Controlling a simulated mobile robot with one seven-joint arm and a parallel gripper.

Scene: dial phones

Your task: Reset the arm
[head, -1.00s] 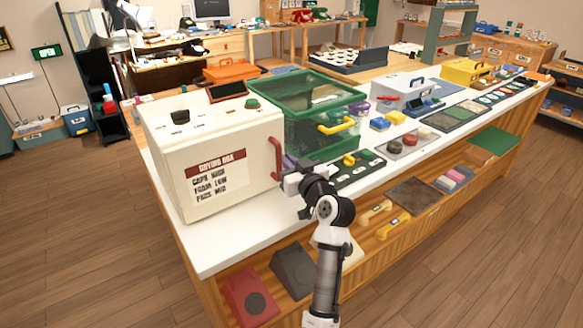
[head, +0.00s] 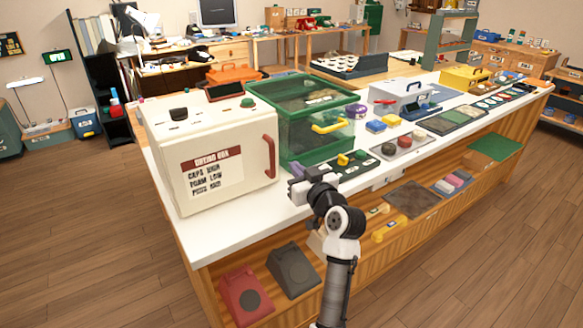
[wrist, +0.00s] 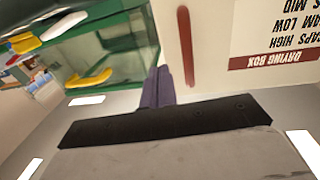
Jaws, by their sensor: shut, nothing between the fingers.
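My gripper (head: 294,176) is shut and empty. It is over the front edge of the white counter (head: 236,234), just right of and below the red handle of the drying box (head: 215,150). In the wrist view the purple-grey fingers (wrist: 157,88) are together with nothing between them. My arm bends up to it from the bottom of the head view. The cream drying box has its front label facing out. It shows upside down in the wrist view, close to the fingers; whether they touch it I cannot tell.
A green clear-sided bin (head: 285,136) with a yellow handle stands behind my gripper. Trays of small parts line the counter to the right. Red (head: 246,294) and dark grey (head: 294,270) phone bodies lie on the shelf below. The floor in front is clear.

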